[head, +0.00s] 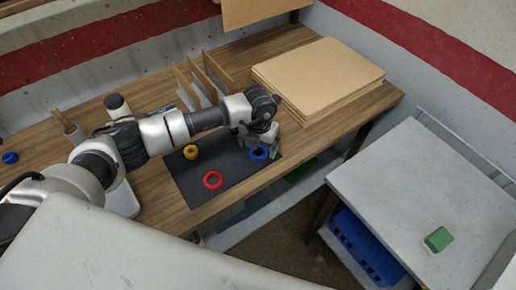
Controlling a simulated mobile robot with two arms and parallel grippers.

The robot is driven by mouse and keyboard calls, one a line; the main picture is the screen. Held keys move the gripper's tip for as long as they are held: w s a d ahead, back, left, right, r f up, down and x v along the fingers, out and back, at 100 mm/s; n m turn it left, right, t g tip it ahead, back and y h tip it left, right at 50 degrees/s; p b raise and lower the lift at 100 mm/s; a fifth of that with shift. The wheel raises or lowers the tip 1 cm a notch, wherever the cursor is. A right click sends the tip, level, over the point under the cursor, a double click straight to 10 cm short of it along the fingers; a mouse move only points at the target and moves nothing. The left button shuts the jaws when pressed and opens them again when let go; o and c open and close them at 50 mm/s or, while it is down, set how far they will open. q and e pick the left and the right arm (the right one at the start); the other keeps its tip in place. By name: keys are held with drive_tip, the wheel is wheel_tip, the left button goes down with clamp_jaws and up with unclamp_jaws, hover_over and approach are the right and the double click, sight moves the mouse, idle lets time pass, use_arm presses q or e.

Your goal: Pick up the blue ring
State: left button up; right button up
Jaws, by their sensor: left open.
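The blue ring (258,155) lies on the dark mat (235,172) near its right end. A red ring (213,180) lies to its left near the mat's front, and a yellow ring (191,152) lies farther left. My left gripper (260,144) is open just above and beside the blue ring. The fingers partly overlap the ring in the picture, and I cannot tell whether they touch it. My right gripper is out of view.
A stack of tan boards (318,75) stands behind my left gripper. Upright wooden dividers (203,80) stand at the back. A grey table (420,185) with a green block (438,239) is at the right. Another blue ring (10,158) lies at the far left.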

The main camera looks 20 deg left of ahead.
use_arm(q)
drive_tip(key=shift+f, duration=0.7)
drive_tip(key=c, duration=1)
drive_tip(key=shift+r, duration=0.1)
